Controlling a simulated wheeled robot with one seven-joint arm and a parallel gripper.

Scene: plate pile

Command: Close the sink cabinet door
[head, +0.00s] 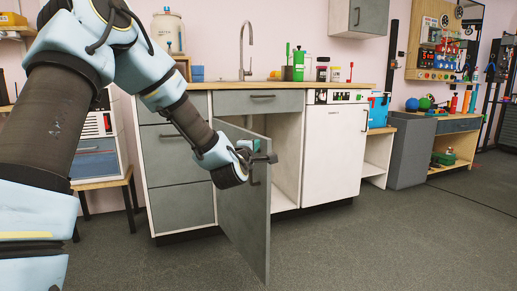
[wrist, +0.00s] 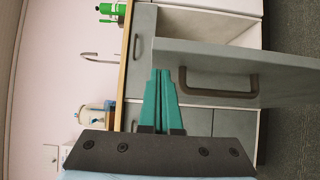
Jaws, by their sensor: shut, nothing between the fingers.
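The sink cabinet door (head: 243,215) is a grey panel standing wide open, swung out from the counter into the room. Its dark bar handle (wrist: 218,93) shows in the wrist view, and the door (wrist: 285,72) reaches in from the right there. The open cabinet (head: 286,165) has a pale interior, partly hidden by the door. My gripper (head: 254,146) is at the upper part of the door. In the wrist view its teal fingers (wrist: 162,75) are together and empty, with their tips by the door's upper edge. I cannot tell whether they touch it.
Grey drawers (head: 178,160) stand left of the opening, and a white dishwasher (head: 333,150) stands right of it. The counter above holds a tall faucet (head: 242,55) and a green bottle (head: 298,65). The floor (head: 340,245) in front is clear.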

